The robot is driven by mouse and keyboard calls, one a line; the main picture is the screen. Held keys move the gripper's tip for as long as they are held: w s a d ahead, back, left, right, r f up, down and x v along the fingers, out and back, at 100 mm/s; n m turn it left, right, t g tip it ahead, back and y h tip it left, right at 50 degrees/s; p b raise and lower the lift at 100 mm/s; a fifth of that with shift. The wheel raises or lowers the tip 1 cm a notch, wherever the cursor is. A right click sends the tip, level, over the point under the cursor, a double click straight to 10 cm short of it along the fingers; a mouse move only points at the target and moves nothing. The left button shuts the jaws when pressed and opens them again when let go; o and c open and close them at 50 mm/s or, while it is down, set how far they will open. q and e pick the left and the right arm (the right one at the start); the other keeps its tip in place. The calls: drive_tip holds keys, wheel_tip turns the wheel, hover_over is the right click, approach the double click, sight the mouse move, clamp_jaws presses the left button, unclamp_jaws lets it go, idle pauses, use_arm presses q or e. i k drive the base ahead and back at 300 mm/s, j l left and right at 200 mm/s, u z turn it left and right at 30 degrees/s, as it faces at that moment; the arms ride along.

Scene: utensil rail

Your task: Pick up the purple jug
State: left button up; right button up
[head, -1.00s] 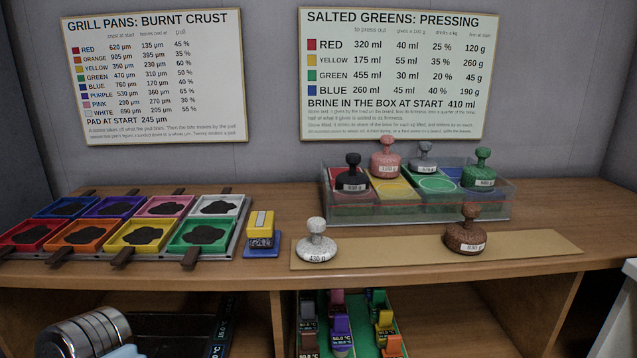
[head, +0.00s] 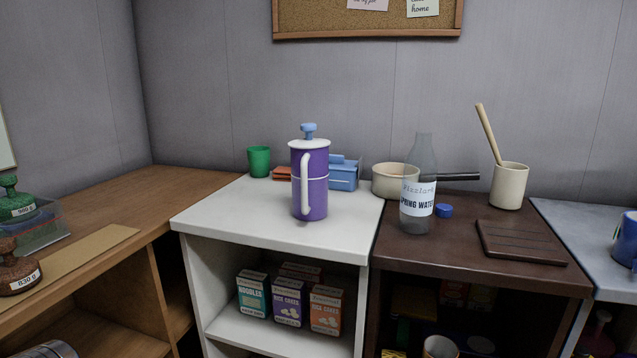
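The purple jug (head: 316,186) stands upright on the white-topped cabinet (head: 250,222) in the middle of the head view. Neither of my grippers shows in the head view, and nothing is touching the jug from the front.
Behind the jug are a green cup (head: 259,161) and a blue box-like item (head: 344,174). To the right, on a dark cabinet, stand a clear water bottle (head: 417,200), a cream pan (head: 390,182) and a beige holder (head: 508,186). The white top's front left is clear.

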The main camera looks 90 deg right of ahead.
sight(309, 166)
drive_tip(key=l+z, duration=0.1)
drive_tip(key=z, duration=2.45)
drive_tip(key=j+z, duration=0.35)
drive_tip(key=z, duration=0.15)
drive_tip(key=k, duration=0.05)
